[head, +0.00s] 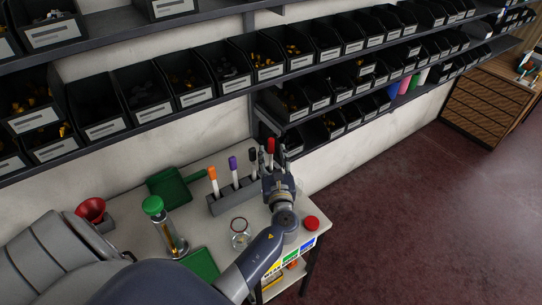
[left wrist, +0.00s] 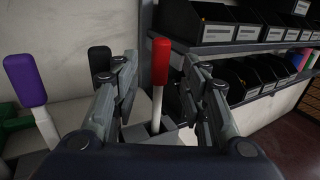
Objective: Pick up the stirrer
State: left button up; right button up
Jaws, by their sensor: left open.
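A grey holder (head: 223,203) on the table carries a row of upright stirrers. They have an orange handle (head: 212,173), a purple handle (head: 233,164), a black handle (head: 253,155) and a red handle (head: 270,146). My left gripper (head: 276,166) is open at the right end of the row. In the left wrist view, the red-handled stirrer (left wrist: 159,65) with its white shaft stands between the open fingers, with gaps on both sides. The purple stirrer (left wrist: 26,82) and the black stirrer (left wrist: 99,61) are left of it. My right gripper is not in view.
A glass jar (head: 241,234), a red lid (head: 311,223), a green-capped cylinder (head: 153,205), a green dustpan-like piece (head: 172,186) and a red funnel (head: 91,209) are on the table. Shelves of black bins (head: 192,87) hang above the back edge. Open floor lies right.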

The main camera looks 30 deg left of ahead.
aim_at(272, 149)
pick_arm(q)
jog(key=x, duration=0.4)
jog(key=shift+r, duration=0.1)
jog(key=shift+w+a, duration=0.1)
jog(key=shift+w, duration=0.05)
jog(key=shift+a, duration=0.1)
jog(key=c, duration=0.9)
jog(key=shift+c, duration=0.2)
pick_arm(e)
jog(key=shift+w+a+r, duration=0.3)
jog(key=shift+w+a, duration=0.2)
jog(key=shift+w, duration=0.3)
